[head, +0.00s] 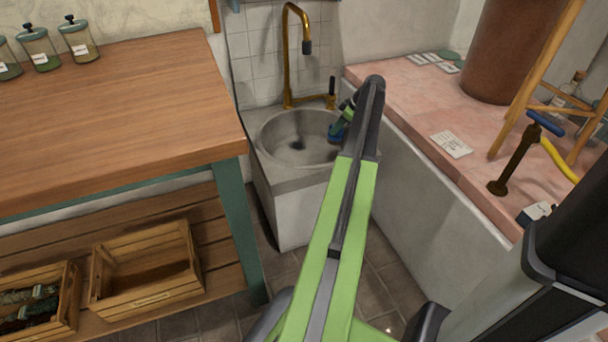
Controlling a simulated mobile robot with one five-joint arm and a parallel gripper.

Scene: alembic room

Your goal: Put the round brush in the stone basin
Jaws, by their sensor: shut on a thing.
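The stone basin (279,153) is a grey, round-bowled sink below a brass tap, in the middle of the head view. Its bowl is open, with a dark drain spot at the bottom. My green and dark arm reaches up to the basin's right side. My gripper (342,122) is mostly hidden behind the arm's end and shows at the right edge of the bowl. It is shut on a small blue and dark thing, which looks like the round brush (336,132). I cannot tell whether the brush touches the basin.
A brass tap (287,60) rises behind the bowl. A wooden worktop (120,110) with several jars stands at left, with wooden crates (145,270) below.

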